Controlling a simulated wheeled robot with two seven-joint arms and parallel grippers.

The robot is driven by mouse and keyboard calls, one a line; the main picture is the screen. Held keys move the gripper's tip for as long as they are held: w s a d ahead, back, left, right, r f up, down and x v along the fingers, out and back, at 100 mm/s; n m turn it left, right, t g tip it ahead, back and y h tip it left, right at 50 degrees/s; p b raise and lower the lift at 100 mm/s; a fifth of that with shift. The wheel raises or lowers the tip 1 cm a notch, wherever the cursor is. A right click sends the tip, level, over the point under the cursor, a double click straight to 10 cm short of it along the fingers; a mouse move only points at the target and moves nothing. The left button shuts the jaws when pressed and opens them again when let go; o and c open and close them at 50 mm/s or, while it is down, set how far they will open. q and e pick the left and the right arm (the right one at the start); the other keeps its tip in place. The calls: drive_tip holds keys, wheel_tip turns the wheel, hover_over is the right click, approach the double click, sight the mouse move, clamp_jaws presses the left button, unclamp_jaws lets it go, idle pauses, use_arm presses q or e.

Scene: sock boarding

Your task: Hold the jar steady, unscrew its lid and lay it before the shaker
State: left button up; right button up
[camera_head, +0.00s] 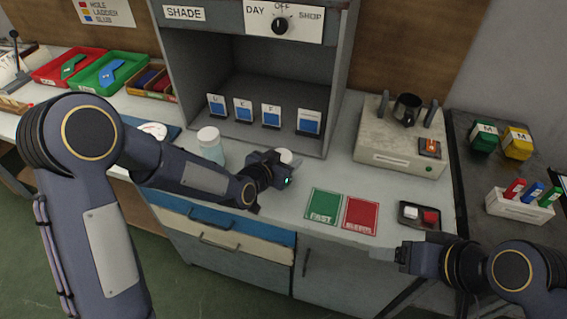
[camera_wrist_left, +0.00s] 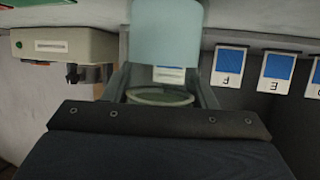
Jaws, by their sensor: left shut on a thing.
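My left gripper (camera_head: 284,172) is shut on the jar. The white top of the jar (camera_head: 286,156) shows just behind the gripper, and the rest is hidden there. In the left wrist view, which is upside down, the jar's pale teal body (camera_wrist_left: 166,32) stands between the fingers. A pale ring shows by its top end; I cannot tell whether this is the lid or a rim. The shaker (camera_head: 398,138) is a beige machine with a dark flask on top, to the right. My right gripper (camera_head: 404,257) is at the lower right, away from the jar; its jaw opening is unclear.
A white-capped bottle (camera_head: 209,142) stands left of my left gripper. The grey booth (camera_head: 335,100) with several blue-and-white cards is behind. Green (camera_head: 323,205) and red (camera_head: 361,215) cards and a small dark tray (camera_head: 420,227) lie in front.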

sight(284, 153)
use_arm(q)
drive_tip(key=shift+r, duration=0.45)
wheel_tip(284, 153, up, 3)
drive_tip(key=shift+s+f, duration=0.1)
drive_tip(key=shift+s, duration=0.05)
drive_tip(key=s+a+r, duration=0.4)
drive_tip(key=s+r, duration=0.5)
drive_tip(key=s, duration=0.4)
drive_tip(key=shift+a+p, duration=0.2)
drive_tip(key=shift+p, duration=0.25)
drive_tip(key=o, duration=0.3)
drive_tip(key=shift+r, duration=0.1)
drive_tip(key=c, duration=0.6)
drive_tip(key=shift+c, duration=0.2)
